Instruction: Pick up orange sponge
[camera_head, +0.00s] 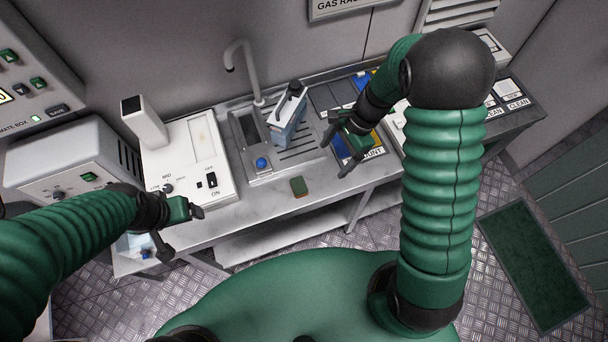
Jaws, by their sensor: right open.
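A small sponge (299,187), green on top with an orange-brown edge, lies on the grey counter (262,205) near its front edge, in front of the sink. My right gripper (339,154) is open and empty, above and to the right of the sponge, over the right end of the sink area. It is apart from the sponge. My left gripper (182,235) is at the left front of the counter, well left of the sponge. Its two fingers look spread with nothing between them. Nothing hides the sponge.
A white device (190,165) with a switch stands left of the sink (243,135). A blue and white bottle (287,112) stands in the sink area beside the tap (243,62). Labelled bins (372,153) are at the right. The counter around the sponge is clear.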

